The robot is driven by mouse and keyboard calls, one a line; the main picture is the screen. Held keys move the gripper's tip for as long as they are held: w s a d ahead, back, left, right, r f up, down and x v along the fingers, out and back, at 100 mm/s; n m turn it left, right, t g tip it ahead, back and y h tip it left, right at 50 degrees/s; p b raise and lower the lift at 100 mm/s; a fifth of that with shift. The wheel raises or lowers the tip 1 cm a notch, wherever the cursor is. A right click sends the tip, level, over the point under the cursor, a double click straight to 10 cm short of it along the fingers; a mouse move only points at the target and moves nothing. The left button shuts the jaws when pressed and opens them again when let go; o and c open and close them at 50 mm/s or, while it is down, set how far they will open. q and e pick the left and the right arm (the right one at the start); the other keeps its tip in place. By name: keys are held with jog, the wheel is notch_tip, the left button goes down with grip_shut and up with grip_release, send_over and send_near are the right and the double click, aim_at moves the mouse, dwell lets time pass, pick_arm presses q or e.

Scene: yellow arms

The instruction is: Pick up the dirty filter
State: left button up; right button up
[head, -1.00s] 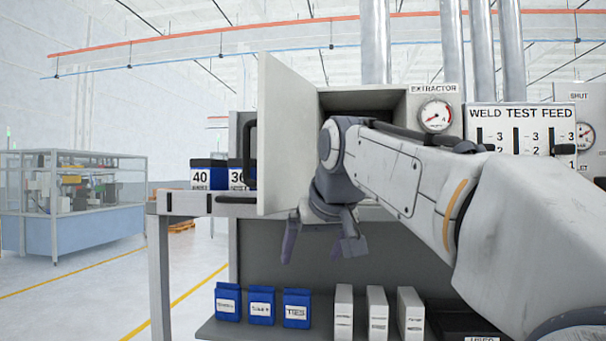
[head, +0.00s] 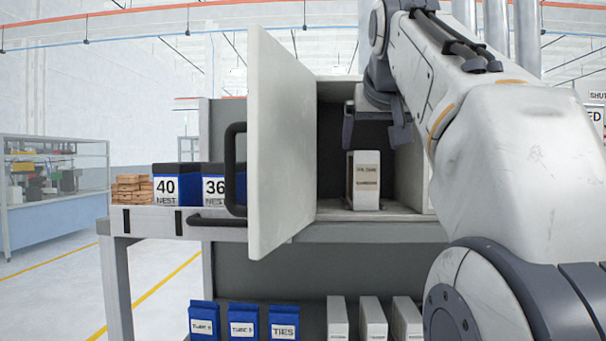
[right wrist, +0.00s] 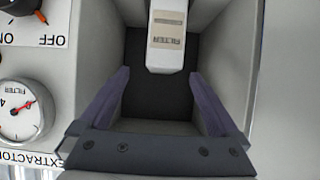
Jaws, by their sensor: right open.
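The dirty filter (head: 366,185) is an upright off-white box with a tan label, standing inside the open extractor compartment (head: 408,178). It also shows in the right wrist view (right wrist: 166,40), at the top centre, its label reading FILTER upside down. My right gripper (head: 377,132) is open and empty, just above and in front of the filter in the head view. In the right wrist view its two fingers (right wrist: 158,80) are spread at the compartment mouth, with the filter beyond their tips and not between them. My left gripper is not in view.
The extractor's open door (head: 280,140) with a black handle stands to the left of the compartment. Several blue boxes (head: 243,320) and white boxes (head: 373,318) sit on the lower shelf. Blue-and-white nest bins (head: 178,188) stand left of the door. A gauge (right wrist: 18,110) is beside the opening.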

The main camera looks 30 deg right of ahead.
jog(key=x, duration=0.4)
jog(key=shift+w+a+f+p, duration=0.1)
jog(key=shift+w+a+p, duration=0.1)
jog(key=shift+w+p, duration=0.1)
jog(key=shift+w+d, duration=0.2)
jog(key=shift+w, duration=0.05)
jog(key=p+x, duration=0.2)
jog(key=x, duration=0.1)
jog(key=shift+w+d+f, duration=0.1)
jog(key=shift+w+d, duration=0.05)
jog(key=shift+w, duration=0.1)
jog(key=shift+w+d+f, duration=0.25)
jog(key=shift+a, duration=0.1)
grip_shut()
